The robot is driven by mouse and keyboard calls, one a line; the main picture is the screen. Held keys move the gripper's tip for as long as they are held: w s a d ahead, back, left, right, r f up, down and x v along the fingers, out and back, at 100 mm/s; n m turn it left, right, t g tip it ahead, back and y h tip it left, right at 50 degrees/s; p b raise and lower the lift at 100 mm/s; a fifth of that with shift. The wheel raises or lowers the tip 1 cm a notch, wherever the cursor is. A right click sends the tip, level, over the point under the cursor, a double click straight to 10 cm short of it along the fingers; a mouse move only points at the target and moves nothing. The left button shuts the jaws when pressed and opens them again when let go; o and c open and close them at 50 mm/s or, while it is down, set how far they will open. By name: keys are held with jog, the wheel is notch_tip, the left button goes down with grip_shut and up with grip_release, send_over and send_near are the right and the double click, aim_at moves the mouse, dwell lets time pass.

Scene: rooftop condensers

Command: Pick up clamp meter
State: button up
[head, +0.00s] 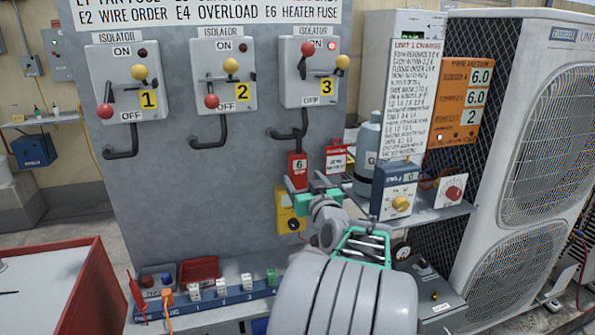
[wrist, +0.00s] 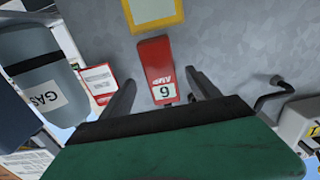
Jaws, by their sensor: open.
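A red device marked AMP and 6 (wrist: 157,65), which looks like the clamp meter, is on the grey panel. In the head view this red device (head: 297,168) is just beyond my gripper (head: 308,187), below isolator 3. In the wrist view my gripper (wrist: 163,84) is open, with one dark finger on each side of the device's lower part in the picture. I see gaps between the fingers and the device, and no grip on it. How the device is held to the panel is not clear.
A yellow-edged box (head: 290,219) is close to the red device. A red-bordered card (head: 337,159), a gas cylinder (head: 367,140) and a blue dial box (head: 396,190) stand to the right. A red cart (head: 75,290) is at lower left.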

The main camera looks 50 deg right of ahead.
aim_at(299, 172)
jog(key=x, duration=0.2)
jog(key=p+x, duration=0.1)
jog(key=x, duration=0.1)
jog(key=shift+w+r, duration=0.25)
jog(key=shift+s, duration=0.1)
jog(key=shift+c, duration=0.3)
grip_shut()
